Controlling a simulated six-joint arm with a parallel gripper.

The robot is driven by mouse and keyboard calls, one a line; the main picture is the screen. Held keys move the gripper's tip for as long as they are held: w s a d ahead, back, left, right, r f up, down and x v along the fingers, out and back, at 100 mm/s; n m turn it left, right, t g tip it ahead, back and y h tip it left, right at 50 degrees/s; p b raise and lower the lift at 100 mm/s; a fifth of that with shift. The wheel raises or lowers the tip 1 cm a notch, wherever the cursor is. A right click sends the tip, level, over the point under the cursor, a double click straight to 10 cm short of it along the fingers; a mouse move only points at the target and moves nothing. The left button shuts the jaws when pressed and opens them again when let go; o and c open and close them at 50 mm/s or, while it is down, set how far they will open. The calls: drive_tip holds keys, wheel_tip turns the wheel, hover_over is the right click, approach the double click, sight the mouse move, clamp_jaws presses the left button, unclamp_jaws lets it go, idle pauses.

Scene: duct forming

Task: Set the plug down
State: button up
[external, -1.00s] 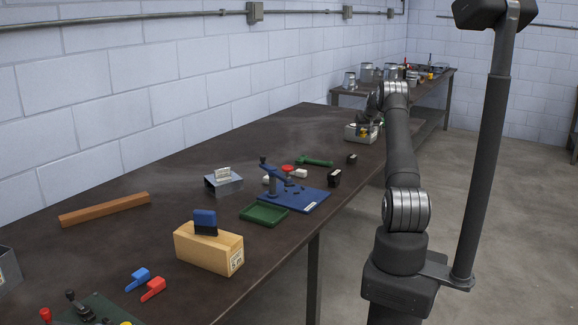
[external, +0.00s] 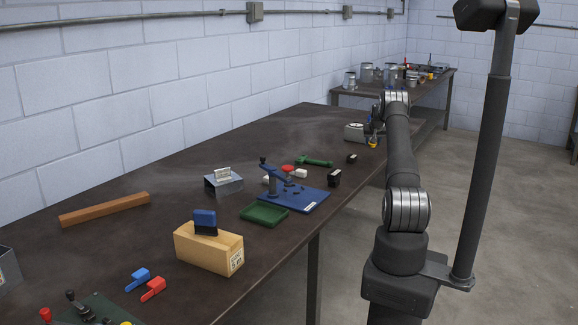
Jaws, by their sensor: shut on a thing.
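My gripper (external: 373,140) is at the far end of the table, just right of a grey box. It is small and partly hidden by my own arm. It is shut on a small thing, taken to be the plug. A small yellow patch (external: 373,146) shows low at the fingertips, but its shape is too small to make out. Whether it touches the table top cannot be told.
The grey box (external: 352,136) with a pale round top stands beside my gripper. Nearer on the dark table (external: 150,240) are a green tool (external: 314,161), black blocks (external: 334,178), a blue press (external: 300,200), a green tray (external: 264,221) and a wooden box (external: 200,250).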

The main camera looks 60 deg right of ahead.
drive_tip(key=shift+w+f, duration=0.45)
drive_tip(key=shift+w, duration=0.3)
drive_tip(key=shift+f, duration=2)
drive_tip(key=shift+f, duration=0.1)
drive_tip(key=o, duration=0.9)
drive_tip(key=shift+o, duration=0.2)
drive_tip(key=shift+r, duration=0.3)
drive_tip(key=v, duration=1.1)
drive_tip(key=shift+a+r, duration=0.2)
drive_tip(key=shift+r, duration=0.05)
